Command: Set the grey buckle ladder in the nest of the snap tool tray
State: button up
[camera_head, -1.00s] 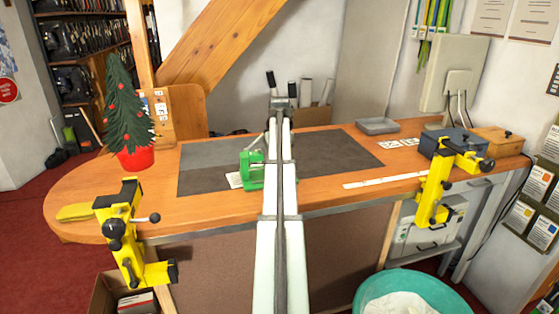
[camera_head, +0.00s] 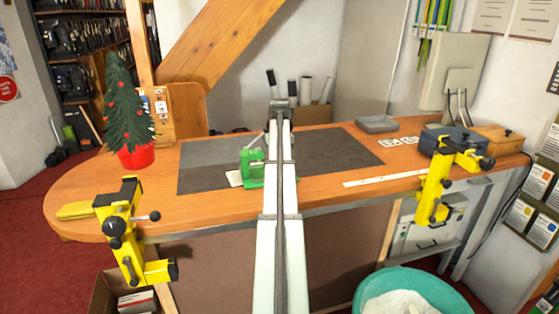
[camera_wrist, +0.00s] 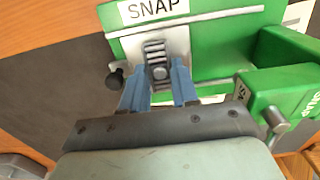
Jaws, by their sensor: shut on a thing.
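In the wrist view the grey buckle ladder (camera_wrist: 156,59), a small ribbed piece with a round spot, is held between the blue fingertips of my gripper (camera_wrist: 158,78). It lies over the green snap tool tray (camera_wrist: 215,55), just below the white SNAP label. A second green block with a metal pin is at the right. I cannot tell whether the ladder touches the tray or is in the nest, which is hidden behind it and the fingers. In the head view the green snap tool (camera_head: 253,172) is left of my arm, which hides my gripper there.
The snap tool stands on a dark mat (camera_head: 335,152) on the wooden bench. Yellow clamps (camera_head: 125,230) stand at the bench's front left and right (camera_head: 437,185). A grey tray (camera_head: 376,124), a white ruler (camera_head: 385,178) and a blue-grey box (camera_head: 448,141) lie to the right.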

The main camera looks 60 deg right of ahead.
dwell(0.3)
jog(key=o, duration=1.3)
jog(key=shift+r, duration=0.1)
jog(key=shift+r, duration=5.65)
